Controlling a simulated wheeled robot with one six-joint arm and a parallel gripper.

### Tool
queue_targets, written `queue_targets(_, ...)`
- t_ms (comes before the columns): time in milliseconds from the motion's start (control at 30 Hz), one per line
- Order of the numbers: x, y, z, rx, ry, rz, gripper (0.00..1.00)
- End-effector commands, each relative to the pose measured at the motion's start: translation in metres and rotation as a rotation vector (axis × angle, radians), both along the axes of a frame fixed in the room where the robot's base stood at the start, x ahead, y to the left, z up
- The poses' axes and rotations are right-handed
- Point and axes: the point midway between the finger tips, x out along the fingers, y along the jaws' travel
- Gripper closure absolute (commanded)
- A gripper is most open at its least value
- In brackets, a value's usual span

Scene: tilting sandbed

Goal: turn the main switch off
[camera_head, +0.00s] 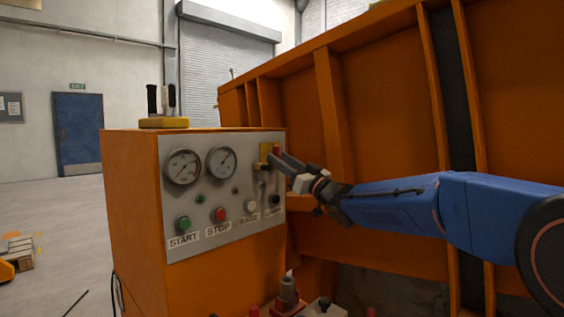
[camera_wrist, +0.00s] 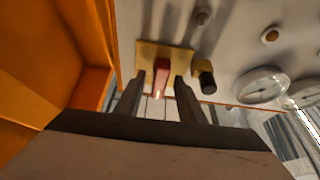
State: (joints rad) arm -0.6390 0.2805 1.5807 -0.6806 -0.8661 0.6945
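The main switch shows in the wrist view as a red handle (camera_wrist: 162,72) on a yellow plate (camera_wrist: 183,58). A black part (camera_wrist: 207,82) sits beside it on the same plate. In the head view the yellow plate (camera_head: 265,152) is at the upper right of the control panel (camera_head: 200,235), partly hidden by my gripper. My gripper (camera_wrist: 160,80) is open, with one finger on each side of the red handle. I see gaps between handle and fingers, and no clear contact. My gripper (camera_head: 280,160) reaches the panel from the right in the head view.
The panel has two gauges (camera_head: 183,166), a green START button (camera_head: 183,223), a red STOP button (camera_head: 219,214) and other controls below the switch. A yellow-based object (camera_head: 164,122) stands on the cabinet (camera_head: 130,200). The large orange sandbed (camera_head: 385,90) rises behind my arm.

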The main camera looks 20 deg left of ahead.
Motion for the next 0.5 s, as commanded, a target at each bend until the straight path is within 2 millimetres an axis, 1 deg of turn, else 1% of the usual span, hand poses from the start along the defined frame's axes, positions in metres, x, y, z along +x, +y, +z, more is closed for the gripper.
queue_targets(167,-0.001,-0.001,0.0,0.0,0.0,0.0,0.64)
queue_targets(267,-0.003,-0.007,-0.002,0.0,0.0,-0.001,0.64)
queue_targets(367,-0.007,-0.019,-0.007,0.0,-0.001,-0.001,0.64)
queue_targets(500,-0.016,-0.041,-0.017,0.0,0.0,-0.002,0.64)
